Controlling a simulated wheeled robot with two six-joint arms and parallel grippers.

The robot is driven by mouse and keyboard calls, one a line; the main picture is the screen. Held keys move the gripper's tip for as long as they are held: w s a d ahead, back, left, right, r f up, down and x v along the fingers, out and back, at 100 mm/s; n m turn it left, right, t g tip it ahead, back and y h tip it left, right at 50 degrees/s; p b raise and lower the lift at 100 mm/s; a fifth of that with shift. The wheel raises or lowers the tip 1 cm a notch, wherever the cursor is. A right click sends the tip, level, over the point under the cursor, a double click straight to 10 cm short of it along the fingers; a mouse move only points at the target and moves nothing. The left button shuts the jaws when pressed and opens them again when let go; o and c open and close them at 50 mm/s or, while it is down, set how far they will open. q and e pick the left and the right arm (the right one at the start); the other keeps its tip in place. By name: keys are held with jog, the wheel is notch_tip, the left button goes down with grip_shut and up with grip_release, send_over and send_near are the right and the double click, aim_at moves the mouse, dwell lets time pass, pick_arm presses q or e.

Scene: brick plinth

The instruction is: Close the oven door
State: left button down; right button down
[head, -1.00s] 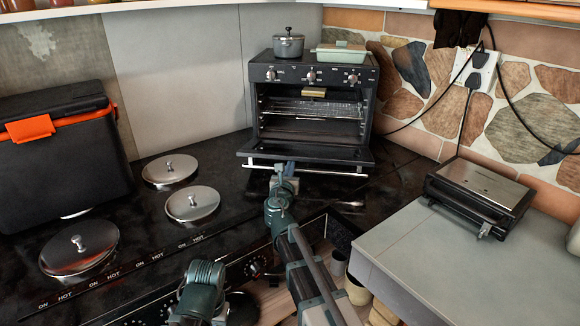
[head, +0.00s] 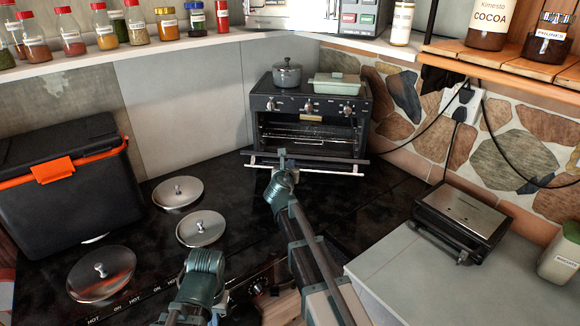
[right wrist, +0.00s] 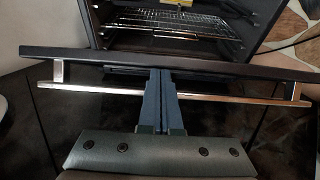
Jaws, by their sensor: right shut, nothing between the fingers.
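The black toaster oven (head: 268,104) stands in the back corner of the counter. Its door (head: 330,159) is partly open, tilted forward, with the rack and interior showing above its edge. The silver door handle (head: 345,172) runs along the door's outer side; in the right wrist view the handle (right wrist: 80,87) lies just below the door edge (right wrist: 220,68). My right gripper (head: 282,153) is shut and empty at the middle of the door. Its fingertips (right wrist: 161,70) cross in front of the handle and reach the door edge; contact is unclear. Only part of my left arm shows, low in the head view.
A pot (head: 287,75) and a green dish (head: 338,85) sit on the oven. Round lids (head: 200,230) and a black cooler (head: 60,200) are at left. A grill press (head: 465,212) stands on the grey counter at right. Dark counter around the oven is clear.

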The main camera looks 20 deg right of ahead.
jog(key=shift+g+y, duration=0.3)
jog(key=shift+g, duration=0.4)
jog(key=w+r+p, duration=0.1)
jog(key=p, duration=0.1)
jog(key=w+d+r+p, duration=0.1)
jog(key=r+p, duration=0.1)
jog(key=w+r+p, duration=0.1)
jog(key=r+p, duration=0.1)
jog(key=p, duration=0.1)
jog(key=shift+w+d+r, duration=0.2)
jog(key=shift+d+r, duration=0.05)
jog(key=w+d+r+p, duration=0.4)
jog(key=w+r+p, duration=0.1)
jog(key=w, duration=0.4)
jog(key=shift+w+d+r+p, duration=0.2)
jog(key=shift+w+d+p, duration=0.1)
jog(key=shift+w, duration=0.05)
